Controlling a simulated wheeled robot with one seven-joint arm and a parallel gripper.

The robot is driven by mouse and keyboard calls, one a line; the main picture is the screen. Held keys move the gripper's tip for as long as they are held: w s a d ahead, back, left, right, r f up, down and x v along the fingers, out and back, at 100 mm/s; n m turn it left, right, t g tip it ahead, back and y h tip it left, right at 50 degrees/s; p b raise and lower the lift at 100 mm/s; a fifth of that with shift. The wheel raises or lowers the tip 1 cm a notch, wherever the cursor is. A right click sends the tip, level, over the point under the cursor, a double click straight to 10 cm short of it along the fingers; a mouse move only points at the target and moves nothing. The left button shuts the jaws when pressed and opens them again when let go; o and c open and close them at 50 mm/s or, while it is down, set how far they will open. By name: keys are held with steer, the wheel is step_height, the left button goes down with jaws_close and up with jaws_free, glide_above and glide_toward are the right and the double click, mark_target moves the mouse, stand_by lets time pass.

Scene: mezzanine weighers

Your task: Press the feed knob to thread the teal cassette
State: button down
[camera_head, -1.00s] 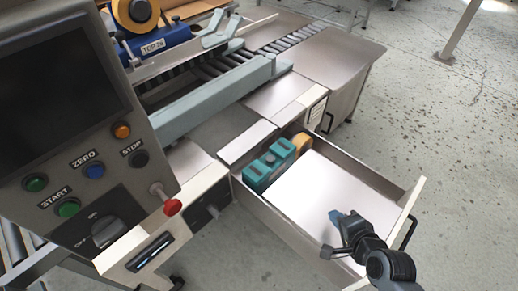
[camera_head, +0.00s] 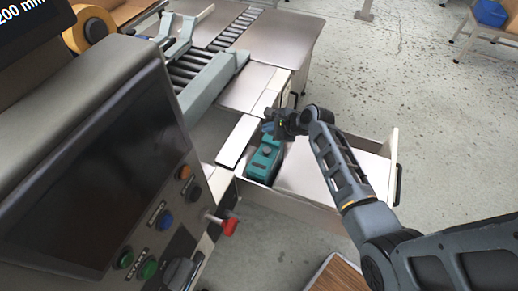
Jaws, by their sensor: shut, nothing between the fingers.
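The teal cassette (camera_head: 262,164) lies in the open drawer (camera_head: 345,217), at its left end. A small dark round spot shows on its top; I cannot tell for sure that it is the feed knob. My gripper (camera_head: 267,128) is shut and empty, with bluish fingertips, over the far end of the cassette. It hides that end and the orange roll there. I cannot tell whether the fingertips touch the cassette.
A control panel (camera_head: 110,140) with coloured buttons and a red-tipped lever (camera_head: 229,227) stands close on the left. A roller conveyor (camera_head: 188,68) runs behind. The right part of the drawer is bare. Open floor lies to the right.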

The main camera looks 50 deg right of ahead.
steer(key=shift+f, duration=0.1)
steer(key=b, duration=0.7)
glide_above(264, 149)
steer(key=s, duration=0.2)
step_height(264, 149, down, 6)
steer(key=shift+d+f, duration=0.15)
steer(key=shift+f, duration=0.1)
steer(key=shift+f+b, duration=0.75)
steer(key=shift+f, duration=0.35)
steer(key=shift+f, duration=0.1)
stand_by(0.5)
steer(key=shift+f, duration=0.3)
steer(key=shift+f+b, duration=0.55)
steer(key=shift+f, duration=0.3)
stand_by(1.0)
stand_by(0.3)
steer(key=shift+r+p, duration=1.25)
steer(key=shift+p, duration=0.1)
steer(key=shift+r, duration=0.1)
